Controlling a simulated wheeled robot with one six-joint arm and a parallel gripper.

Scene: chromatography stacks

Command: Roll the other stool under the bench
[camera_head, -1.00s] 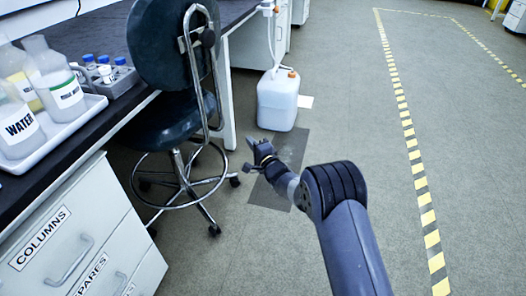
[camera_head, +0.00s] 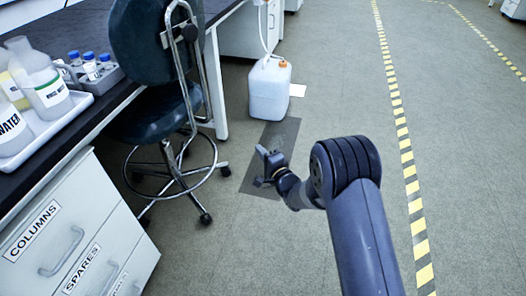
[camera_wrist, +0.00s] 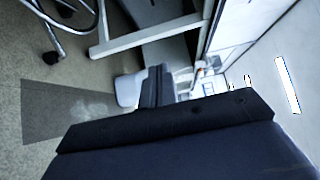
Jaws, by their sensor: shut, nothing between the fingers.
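A dark stool (camera_head: 152,125) with a round backrest, chrome foot ring and castors stands at the front edge of the bench (camera_head: 100,25), its seat partly beneath the bench's edge. No second stool shows in these views.
A white jug (camera_head: 270,88) with an orange cap and tubing stands on the floor behind a dark floor patch (camera_head: 280,134). Drawers (camera_head: 75,235) stand at the left. Bottles in a tray (camera_head: 45,130) sit on the bench. Open floor lies right, with yellow-black tape (camera_head: 400,120).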

